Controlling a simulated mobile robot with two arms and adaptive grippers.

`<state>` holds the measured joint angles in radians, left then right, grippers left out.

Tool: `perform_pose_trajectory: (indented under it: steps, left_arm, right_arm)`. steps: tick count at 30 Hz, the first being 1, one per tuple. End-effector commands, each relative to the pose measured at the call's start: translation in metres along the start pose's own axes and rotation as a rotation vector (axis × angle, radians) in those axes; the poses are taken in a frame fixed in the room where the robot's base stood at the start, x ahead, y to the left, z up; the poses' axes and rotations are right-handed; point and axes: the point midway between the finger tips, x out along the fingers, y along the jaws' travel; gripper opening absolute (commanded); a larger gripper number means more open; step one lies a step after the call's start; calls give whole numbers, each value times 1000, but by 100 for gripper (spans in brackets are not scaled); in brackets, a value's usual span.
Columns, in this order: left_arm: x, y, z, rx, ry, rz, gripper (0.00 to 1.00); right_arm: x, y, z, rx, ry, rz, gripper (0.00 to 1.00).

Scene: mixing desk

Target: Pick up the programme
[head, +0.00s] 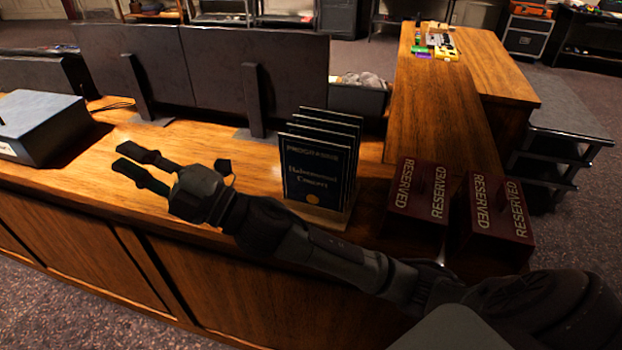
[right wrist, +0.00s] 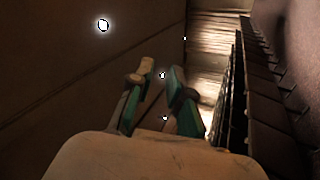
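Several dark programmes with gold lettering stand upright, one behind another, in a small wooden holder (head: 318,213) on the desk. The front programme (head: 316,176) reads "Programme" and "Halloween Concert". My right gripper (head: 123,156) is to the left of the programmes, with its fingers pointing left, away from them. Its two fingers are apart with nothing between them. In the right wrist view the gripper (right wrist: 160,74) also shows parted, empty fingers. My right arm passes in front of the holder's lower part. My left gripper is not in view.
Two dark red "RESERVED" boxes (head: 418,191) (head: 496,207) stand right of the programmes. Two dark monitors (head: 262,80) (head: 130,62) stand behind. A grey-blue box (head: 38,125) sits at the far left. Bare desk (head: 85,180) lies around the fingers.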

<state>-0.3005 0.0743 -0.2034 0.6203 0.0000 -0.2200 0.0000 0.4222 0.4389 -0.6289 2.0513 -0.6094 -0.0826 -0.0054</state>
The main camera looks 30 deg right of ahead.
Motion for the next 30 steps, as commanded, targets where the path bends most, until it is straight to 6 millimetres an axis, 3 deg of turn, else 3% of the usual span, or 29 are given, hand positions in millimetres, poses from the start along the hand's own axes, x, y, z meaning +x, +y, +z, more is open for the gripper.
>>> perform_pose_trajectory:
  steps: [1,3,5,7,10,13,15,19,21,24,27,30]
  left_arm:
    - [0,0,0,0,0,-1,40]
    - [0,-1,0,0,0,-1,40]
    - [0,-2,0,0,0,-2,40]
    - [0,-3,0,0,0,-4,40]
    - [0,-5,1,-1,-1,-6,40]
    - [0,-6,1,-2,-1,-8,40]
    - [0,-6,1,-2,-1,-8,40]
    - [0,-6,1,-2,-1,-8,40]
    - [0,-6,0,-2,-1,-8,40]
    - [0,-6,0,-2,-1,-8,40]
    - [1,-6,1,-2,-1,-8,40]
    - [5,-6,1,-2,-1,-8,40]
  right_arm:
    - [16,6,-24,-136,170,-23,19]
    - [24,1,-52,-319,408,-87,19]
    - [22,-10,-66,-472,598,-169,19]
    - [11,-23,-66,-646,799,-297,19]
    - [-16,-32,-34,-870,1035,-546,19]
    - [-50,-14,25,-1043,1194,-867,19]
    - [-78,17,71,-1117,1247,-1116,19]
    - [-127,96,132,-1140,1245,-1530,19]
    - [-148,133,148,-1114,1219,-1689,19]
    - [-168,168,158,-1072,1186,-1826,19]
    - [-179,179,163,-1046,1172,-1883,19]
    - [-188,168,167,-1038,1175,-1893,19]
